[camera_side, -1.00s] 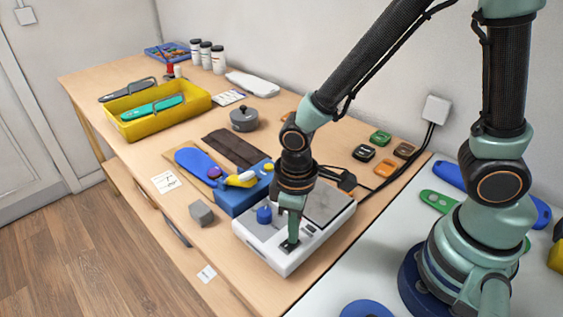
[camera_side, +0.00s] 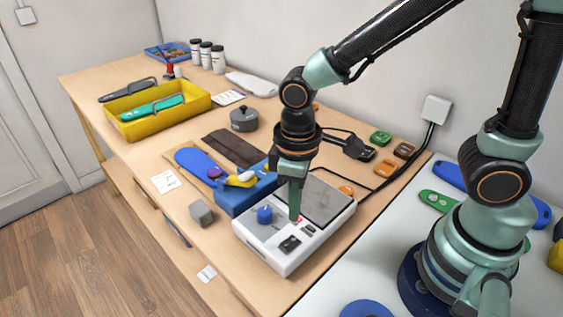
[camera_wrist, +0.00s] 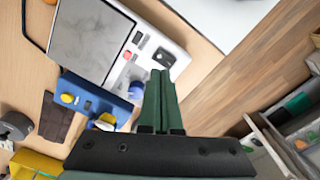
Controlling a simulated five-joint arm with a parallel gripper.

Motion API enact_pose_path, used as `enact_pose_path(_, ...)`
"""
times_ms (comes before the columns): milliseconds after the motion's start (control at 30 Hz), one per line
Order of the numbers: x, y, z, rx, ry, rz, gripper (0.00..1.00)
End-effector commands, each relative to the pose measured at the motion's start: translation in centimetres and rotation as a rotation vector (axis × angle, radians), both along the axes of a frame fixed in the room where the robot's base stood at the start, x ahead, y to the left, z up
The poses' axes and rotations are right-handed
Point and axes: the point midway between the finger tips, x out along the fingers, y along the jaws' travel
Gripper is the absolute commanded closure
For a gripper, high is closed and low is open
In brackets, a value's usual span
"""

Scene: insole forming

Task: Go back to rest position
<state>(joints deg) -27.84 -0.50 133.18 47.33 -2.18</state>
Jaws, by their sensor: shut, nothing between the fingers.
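My gripper (camera_side: 294,217) is shut and empty. In the side view its tip is in front of the white hot-plate device (camera_side: 275,262), over the control panel near the red button. In the wrist view the closed fingers (camera_wrist: 160,82) point toward the panel's edge. The device carries a grey plate (camera_side: 328,200), a blue knob (camera_side: 264,214) and a black switch (camera_side: 290,243); the grey plate also shows in the wrist view (camera_wrist: 92,38). I cannot tell exactly how high the fingertips are above the panel.
A blue block (camera_side: 235,200) with a yellow handle stands left of the device. Black cables run behind the device. Air above the bench is clear.

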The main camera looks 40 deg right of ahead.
Motion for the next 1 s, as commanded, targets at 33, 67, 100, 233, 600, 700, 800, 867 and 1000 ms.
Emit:
enact_pose_path(33,0.0,0.0,0.3,0.001,-0.002,0.0,1.0)
enact_pose_path(67,0.0,0.0,0.3,0.001,-0.002,0.0,1.0)
enact_pose_path(100,0.0,0.0,0.4,0.001,-0.002,0.0,1.0)
enact_pose_path(233,0.0,0.0,0.5,0.0,0.0,0.0,1.0)
enact_pose_path(600,1.2,-2.1,2.8,0.036,-0.075,-0.087,1.0)
enact_pose_path(700,2.1,-4.4,5.2,0.067,-0.153,-0.175,1.0)
enact_pose_path(800,2.6,-7.1,7.5,0.093,-0.241,-0.27,1.0)
enact_pose_path(867,2.8,-8.6,8.8,0.105,-0.292,-0.324,1.0)
enact_pose_path(1000,2.5,-11.6,11.2,0.121,-0.392,-0.428,1.0)
